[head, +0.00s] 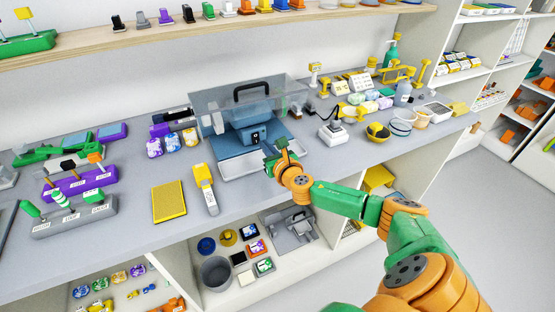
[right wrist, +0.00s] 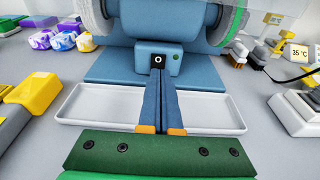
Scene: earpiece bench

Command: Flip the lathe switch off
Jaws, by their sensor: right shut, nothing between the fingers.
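The lathe is a blue machine (head: 250,117) on a blue base at the back of the bench, under a clear cover with a black handle. Its front switch box carries a small black switch (right wrist: 158,59) with a white ring mark, and a green dot (right wrist: 176,57) to its right. My right gripper (right wrist: 158,76) is shut and empty, its fingers pointing at the switch from the front. Its tips overlap the lower edge of the switch in the wrist view; I cannot tell whether they touch. In the head view the right gripper (head: 281,152) is in front of the lathe. My left gripper is not in view.
A pale tray (right wrist: 85,103) lies in front of the lathe, below my fingers. The clear cover (head: 205,98) rises over the machine. A yellow-topped tool (head: 204,180) and a yellow pad (head: 169,201) lie left. A white scale-like device (head: 333,133) stands right.

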